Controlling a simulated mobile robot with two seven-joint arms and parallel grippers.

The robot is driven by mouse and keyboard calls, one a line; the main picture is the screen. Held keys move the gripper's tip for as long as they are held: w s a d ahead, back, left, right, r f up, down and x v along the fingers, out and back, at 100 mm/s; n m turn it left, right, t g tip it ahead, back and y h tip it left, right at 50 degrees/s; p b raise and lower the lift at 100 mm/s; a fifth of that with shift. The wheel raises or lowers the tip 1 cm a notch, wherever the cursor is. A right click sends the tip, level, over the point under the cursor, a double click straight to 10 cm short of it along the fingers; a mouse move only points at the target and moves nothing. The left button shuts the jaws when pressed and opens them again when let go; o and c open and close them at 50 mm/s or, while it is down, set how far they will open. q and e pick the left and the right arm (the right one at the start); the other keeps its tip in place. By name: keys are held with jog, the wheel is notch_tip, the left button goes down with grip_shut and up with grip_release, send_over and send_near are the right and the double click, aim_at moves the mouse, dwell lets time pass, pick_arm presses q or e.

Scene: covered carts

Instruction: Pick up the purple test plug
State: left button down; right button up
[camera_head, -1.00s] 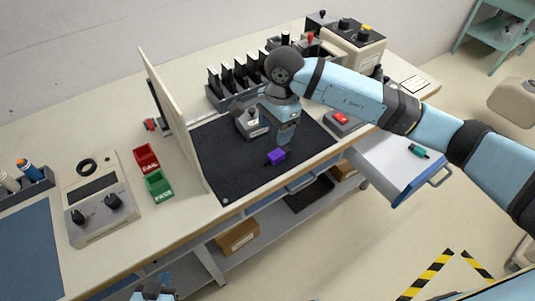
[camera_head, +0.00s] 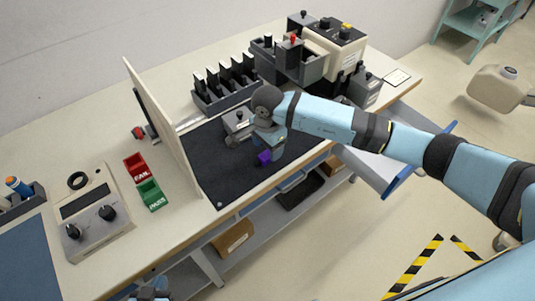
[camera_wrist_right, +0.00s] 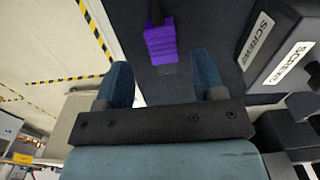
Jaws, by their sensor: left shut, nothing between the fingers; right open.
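The purple test plug (camera_head: 264,157) lies on the dark mat (camera_head: 225,178), partly hidden by my right gripper in the head view. In the right wrist view the purple plug (camera_wrist_right: 161,44) has a black end and lies just beyond the fingertips, roughly centred between them. My right gripper (camera_wrist_right: 162,66) is open and empty, with one finger on each side below the plug. In the head view my right gripper (camera_head: 273,154) points down beside the plug. A small part of my left gripper (camera_head: 150,295) shows at the bottom edge, shut and empty.
A grey box (camera_head: 237,122) stands behind the plug; its SCREWS labels show in the wrist view (camera_wrist_right: 283,50). An upright board (camera_head: 160,125) borders the mat at left. A slot rack (camera_head: 225,90) stands behind.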

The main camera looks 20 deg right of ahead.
aim_at(267, 154)
jog(key=f, duration=0.3)
jog(key=shift+w+f, duration=0.2)
jog(key=shift+c, duration=0.3)
jog(key=c, duration=1)
jog(key=shift+o, duration=0.2)
jog(key=shift+r, duration=0.15)
